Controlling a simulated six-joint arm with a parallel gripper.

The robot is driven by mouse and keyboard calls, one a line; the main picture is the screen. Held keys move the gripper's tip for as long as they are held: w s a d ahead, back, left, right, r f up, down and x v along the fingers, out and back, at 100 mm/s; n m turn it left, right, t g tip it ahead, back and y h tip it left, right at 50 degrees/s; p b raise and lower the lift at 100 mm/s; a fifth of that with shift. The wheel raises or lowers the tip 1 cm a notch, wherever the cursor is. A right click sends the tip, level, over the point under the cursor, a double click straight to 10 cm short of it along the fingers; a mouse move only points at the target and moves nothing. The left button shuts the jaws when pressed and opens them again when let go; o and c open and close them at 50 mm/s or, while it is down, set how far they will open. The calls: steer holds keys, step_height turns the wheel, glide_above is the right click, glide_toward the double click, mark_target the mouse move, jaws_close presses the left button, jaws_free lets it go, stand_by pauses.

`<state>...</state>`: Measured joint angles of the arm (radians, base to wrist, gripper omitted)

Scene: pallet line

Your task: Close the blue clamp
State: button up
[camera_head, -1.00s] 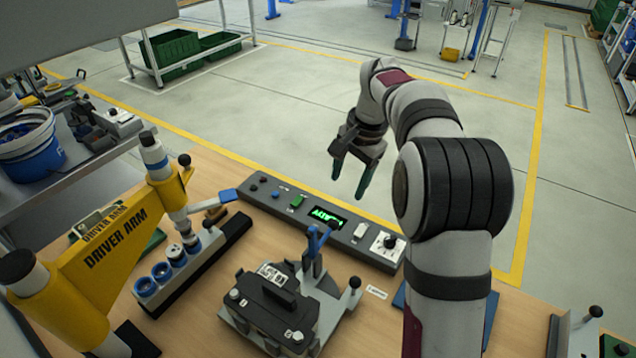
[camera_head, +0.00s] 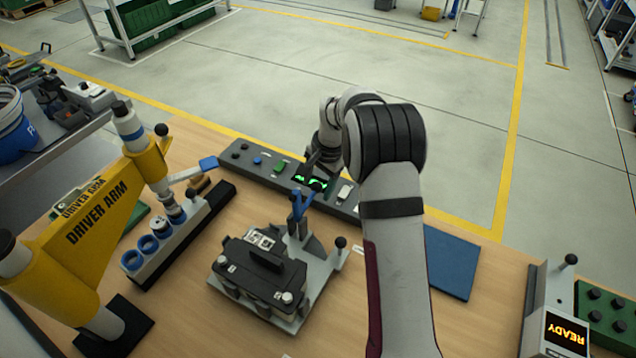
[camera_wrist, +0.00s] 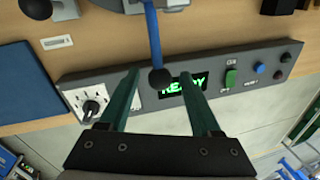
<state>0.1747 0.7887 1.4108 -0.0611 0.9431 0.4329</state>
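The blue clamp (camera_head: 298,206) has a blue lever that stands raised at the back of a grey fixture (camera_head: 315,285). A black box-shaped part (camera_head: 258,272) sits in the fixture. In the wrist view the blue lever (camera_wrist: 152,38) ends in a black knob, which appears between my fingertips. My gripper (camera_wrist: 160,78) is open, with its two dark green fingers apart. I cannot tell whether either finger touches the lever. In the head view my gripper is near the lever's top, partly hidden by my arm.
A grey control panel (camera_head: 265,175) with buttons and a lit display lies behind the clamp. The yellow driver arm (camera_head: 90,235) and a rack of blue rings (camera_head: 150,242) stand to the left. A blue mat (camera_head: 450,262) and a READY box (camera_head: 562,335) are to the right.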

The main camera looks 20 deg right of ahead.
jaws_close()
stand_by(1.2)
